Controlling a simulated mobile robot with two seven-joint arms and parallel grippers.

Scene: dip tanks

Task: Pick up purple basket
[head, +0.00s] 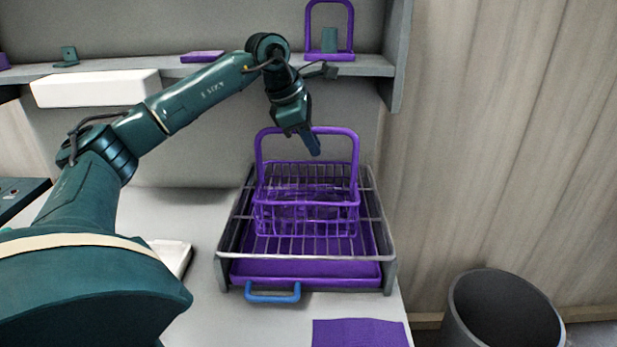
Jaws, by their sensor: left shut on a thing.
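The purple basket (306,216) is a wire basket with a tall arched handle. It sits upright on a wire rack over a purple tray. My left gripper (314,146) is at the top bar of the basket's handle, with its fingers pointing down, and is shut on the handle. The gripper hides a short part of the handle bar. My right gripper is not in view.
The grey rack frame (228,243) holds the purple tray (305,270), which has a blue handle (273,297). A shelf (360,68) runs above. A purple cloth (360,333) lies in front. A grey bin (503,315) stands at the lower right.

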